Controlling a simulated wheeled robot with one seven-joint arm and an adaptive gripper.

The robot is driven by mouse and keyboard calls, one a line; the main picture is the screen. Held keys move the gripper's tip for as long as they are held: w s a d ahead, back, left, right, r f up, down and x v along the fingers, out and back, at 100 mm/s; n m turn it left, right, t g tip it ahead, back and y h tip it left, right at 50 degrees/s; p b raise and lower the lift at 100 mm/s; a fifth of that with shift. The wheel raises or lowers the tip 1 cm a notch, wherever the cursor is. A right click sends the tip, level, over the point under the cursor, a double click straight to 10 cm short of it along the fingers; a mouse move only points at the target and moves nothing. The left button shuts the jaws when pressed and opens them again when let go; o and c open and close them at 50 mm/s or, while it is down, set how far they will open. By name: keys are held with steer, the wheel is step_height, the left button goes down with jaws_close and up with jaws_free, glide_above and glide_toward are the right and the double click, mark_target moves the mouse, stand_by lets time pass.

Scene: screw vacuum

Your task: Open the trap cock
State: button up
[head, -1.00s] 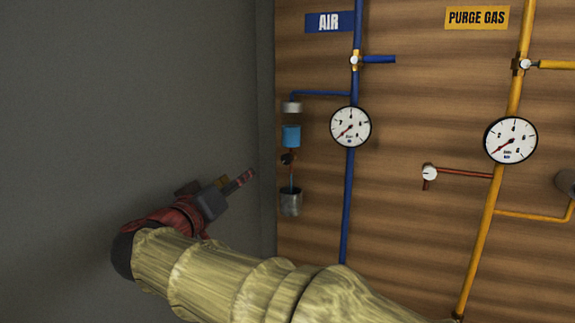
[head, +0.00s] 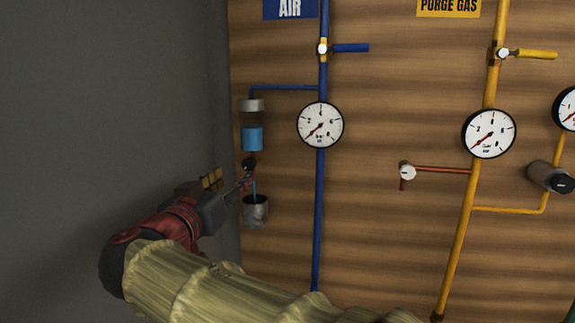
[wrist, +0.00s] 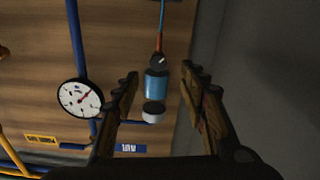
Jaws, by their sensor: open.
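The trap on the blue air line has a pale cap and a clear bowl (head: 252,138) with blue liquid in its lower part. Its small black cock (head: 249,164) sits below the bowl and also shows in the wrist view (wrist: 158,62). A thin blue strip, tube or stream, runs down from the cock into a grey metal cup (head: 255,211). My gripper (head: 246,181) is open and empty, its tips close to the cock in the head view. In the wrist view the trap appears upside down between the two fingers. I cannot tell whether a finger touches the cock.
The blue pipe with a round gauge (head: 320,125) and a blue-handled valve (head: 348,48) stands right of the trap. Yellow purge gas pipes (head: 480,180) are further right. A grey wall (head: 110,110) closes off the left side, near my gripper.

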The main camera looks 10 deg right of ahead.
mark_target(247, 167)
steer(key=shift+w+d+m, duration=0.25)
steer(key=shift+m, duration=0.35)
steer(key=p+x, duration=0.1)
steer(key=x, duration=0.6)
steer(key=shift+w+d, duration=0.15)
steer(key=shift+w, duration=0.15)
steer(key=c, duration=0.3)
steer(key=c, duration=0.8)
jaws_close()
